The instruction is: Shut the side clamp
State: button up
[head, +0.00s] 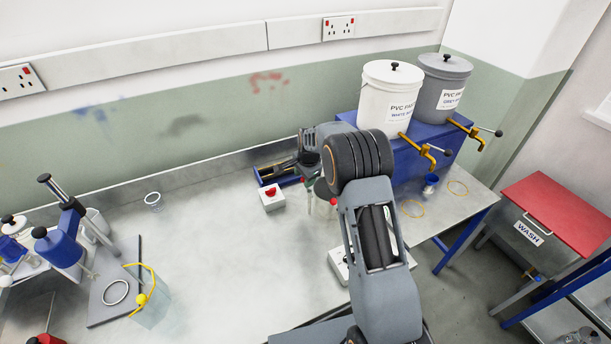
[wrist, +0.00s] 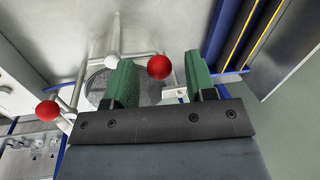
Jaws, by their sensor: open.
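My gripper (wrist: 158,64) is open, its two green fingers apart in the wrist view. A red ball knob (wrist: 159,67) on a pale lever shows in the gap between the fingers; I cannot tell whether they touch it. A second red knob (wrist: 47,110) sits on a pale arm left of the fingers. A white rod (wrist: 114,35) and a round grey mesh disc (wrist: 150,88) lie behind the fingers, partly hidden. Which lever belongs to the side clamp is unclear. In the head view my arm hides most of this spot; a red knob (head: 333,201) shows beside it.
A blue-framed fixture (head: 275,174) and a box with a red button (head: 270,197) stand left of my gripper. Two lidded buckets (head: 389,98) stand on a blue stand at the right. The middle bench is clear.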

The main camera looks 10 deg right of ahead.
jog(key=shift+f, duration=0.1)
jog(key=c, duration=0.9)
jog(key=n+b, duration=0.1)
jog(key=n, duration=0.1)
jog(key=a+n+b, duration=0.1)
jog(key=b, duration=0.1)
jog(key=shift+s+a+f+n+y, duration=0.1)
jog(key=shift+s+a+n+y, duration=0.1)
jog(key=shift+n+y, duration=0.15)
jog(key=shift+s+a+n+g+y+b, duration=0.1)
jog(key=shift+s+a+n+g+b, duration=0.5)
jog(key=shift+n, duration=1.75)
jog(key=shift+s+a+n+g+y+b, duration=0.1)
jog(key=shift+s+n+g+b, duration=0.25)
jog(key=shift+s+n+b, duration=1.3)
jog(key=shift+w+a+n+g+y+b, duration=0.15)
jog(key=shift+a+n+g, duration=0.25)
jog(key=shift+n, duration=2.65)
jog(key=shift+s+d+r, duration=0.1)
jog(key=shift+s+r, duration=0.05)
jog(key=shift+r, duration=0.05)
